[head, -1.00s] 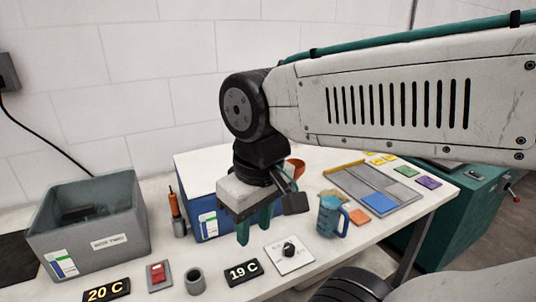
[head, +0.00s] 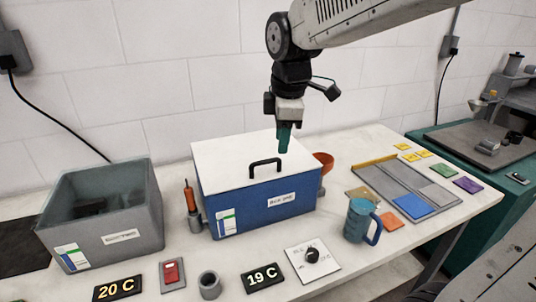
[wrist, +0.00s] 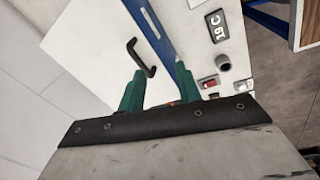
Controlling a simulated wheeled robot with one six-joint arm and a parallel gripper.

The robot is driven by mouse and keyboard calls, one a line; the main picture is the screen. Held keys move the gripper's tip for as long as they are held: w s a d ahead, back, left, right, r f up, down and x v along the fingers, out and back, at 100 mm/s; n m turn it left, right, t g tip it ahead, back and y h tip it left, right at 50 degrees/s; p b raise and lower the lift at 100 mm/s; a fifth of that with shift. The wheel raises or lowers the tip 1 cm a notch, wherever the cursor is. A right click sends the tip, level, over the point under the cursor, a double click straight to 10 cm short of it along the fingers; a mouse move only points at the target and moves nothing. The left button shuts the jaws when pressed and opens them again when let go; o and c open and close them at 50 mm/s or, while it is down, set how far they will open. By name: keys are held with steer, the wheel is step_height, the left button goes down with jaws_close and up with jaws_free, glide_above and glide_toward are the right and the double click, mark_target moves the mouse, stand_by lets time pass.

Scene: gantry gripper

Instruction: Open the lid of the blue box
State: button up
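The blue box (head: 262,208) stands on the white table, with its flat white lid (head: 225,162) shut on top. A black bar handle (head: 265,166) stands up from the lid; it also shows in the wrist view (wrist: 138,60). My gripper (head: 283,148) points down above the back right part of the lid, apart from the handle. In the wrist view its green fingers (wrist: 158,78) are spread with nothing held between them. The handle is beyond the fingertips there, nearer the left finger.
A grey open bin (head: 105,225) stands to the left of the box. An orange-handled tool (head: 190,200) is at the box's left side and an orange funnel (head: 324,162) at its right. A blue jug (head: 360,220) and a knob panel (head: 312,256) stand in front.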

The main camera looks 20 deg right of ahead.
mark_target(266, 160)
steer(key=w+f+n, duration=0.1)
steer(key=w+f, duration=0.1)
steer(key=f, duration=0.1)
steer(key=w+f+n, duration=0.1)
steer(key=w+f, duration=0.1)
steer(key=w+a+f+n, duration=0.1)
steer(key=w+f, duration=0.2)
steer(key=shift+f+n, duration=0.3)
steer(key=shift+f, duration=0.05)
jaws_close()
